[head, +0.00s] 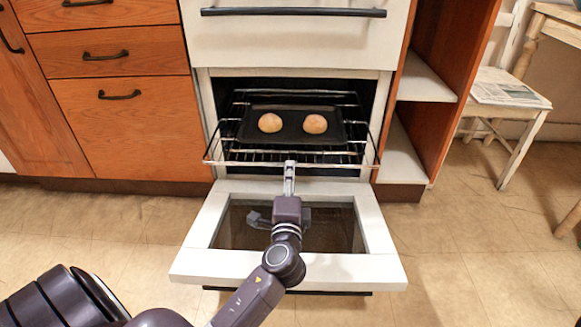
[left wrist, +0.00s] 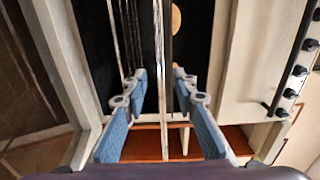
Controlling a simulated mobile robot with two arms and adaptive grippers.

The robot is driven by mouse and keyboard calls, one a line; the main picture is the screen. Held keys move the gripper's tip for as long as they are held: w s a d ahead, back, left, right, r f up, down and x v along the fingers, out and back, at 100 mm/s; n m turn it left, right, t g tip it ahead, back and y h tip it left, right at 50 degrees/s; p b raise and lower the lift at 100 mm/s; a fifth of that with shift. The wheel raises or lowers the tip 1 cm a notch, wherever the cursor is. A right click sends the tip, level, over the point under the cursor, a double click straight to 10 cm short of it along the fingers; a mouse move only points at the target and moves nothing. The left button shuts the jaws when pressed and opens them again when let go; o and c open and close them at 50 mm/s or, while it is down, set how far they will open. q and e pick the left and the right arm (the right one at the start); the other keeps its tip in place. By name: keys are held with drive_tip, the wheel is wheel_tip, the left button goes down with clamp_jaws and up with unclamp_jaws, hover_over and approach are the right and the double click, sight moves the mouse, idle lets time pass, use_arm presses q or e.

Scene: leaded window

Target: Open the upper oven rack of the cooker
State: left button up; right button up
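The cooker's oven door (head: 385,240) is folded down flat. Inside the cavity, a wire rack (head: 245,156) bears a dark tray (head: 291,134) with two round buns, one on the left (head: 270,122) and one on the right (head: 315,124). The rack's front edge sticks out a little past the opening, over the door. My left gripper (head: 289,165) is at the middle of this front edge. In the left wrist view its blue-padded fingers (left wrist: 160,82) stand apart, with the rack's front bar (left wrist: 159,50) between them; gaps show on both sides. My right gripper is out of view.
A drawer front with a dark handle (head: 293,12) is above the opening. Wooden drawers (head: 122,130) stand left, open shelves (head: 422,82) right. A white chair with a newspaper (head: 505,88) is farther right. The floor in front is clear.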

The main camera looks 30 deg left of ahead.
use_arm(q)
drive_tip(key=v, duration=0.7)
drive_tip(key=shift+s+d, duration=0.15)
drive_tip(key=shift+s, duration=0.05)
